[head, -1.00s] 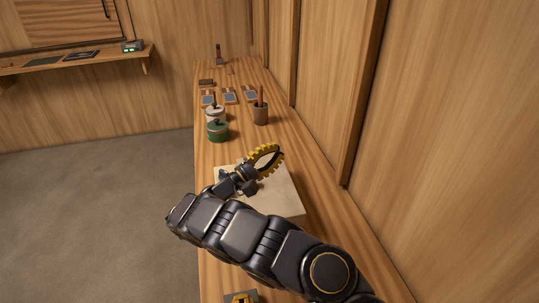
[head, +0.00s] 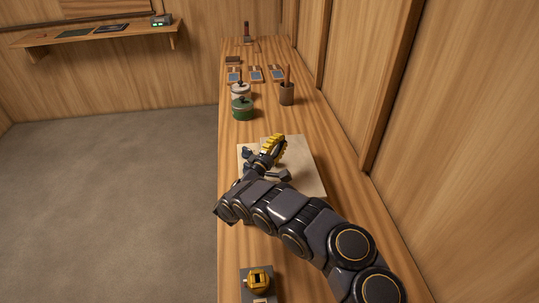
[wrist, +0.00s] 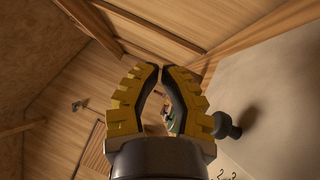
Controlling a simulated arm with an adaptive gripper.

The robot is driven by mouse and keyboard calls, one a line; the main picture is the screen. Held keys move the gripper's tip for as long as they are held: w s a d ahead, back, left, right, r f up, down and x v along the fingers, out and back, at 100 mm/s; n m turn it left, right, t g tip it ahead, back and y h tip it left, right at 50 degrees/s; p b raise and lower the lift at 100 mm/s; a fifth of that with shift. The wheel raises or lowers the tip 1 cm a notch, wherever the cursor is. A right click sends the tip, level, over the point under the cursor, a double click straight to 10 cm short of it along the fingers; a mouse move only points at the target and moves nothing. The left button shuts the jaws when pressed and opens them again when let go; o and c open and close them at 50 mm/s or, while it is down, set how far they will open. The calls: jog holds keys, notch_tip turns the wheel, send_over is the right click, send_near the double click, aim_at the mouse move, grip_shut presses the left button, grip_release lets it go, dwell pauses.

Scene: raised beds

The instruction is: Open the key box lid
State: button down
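I cannot pick out a key box or its lid for certain. A flat pale cream thing (head: 311,176), a board or box top, lies on the wooden bench under my gripper. Dark hook-shaped marks show on that surface. My arm hides part of the cream thing.
Farther along the bench (head: 255,55) stand a green lidded pot (head: 242,110), a white pot (head: 240,91), a brown cup (head: 287,95) and several small tablets. A grey block with a yellow top (head: 258,281) is at the near end. A wall closes the right side. Floor is clear at left.

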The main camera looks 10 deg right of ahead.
jog(key=shift+w+d+r, duration=0.1)
jog(key=shift+d+r, duration=0.15)
jog(key=shift+d, duration=0.4)
jog(key=shift+w+d+r, duration=0.1)
jog(key=shift+d+r, duration=0.2)
jog(key=shift+d, duration=0.4)
jog(key=shift+d+r, duration=0.25)
jog(key=shift+d, duration=0.4)
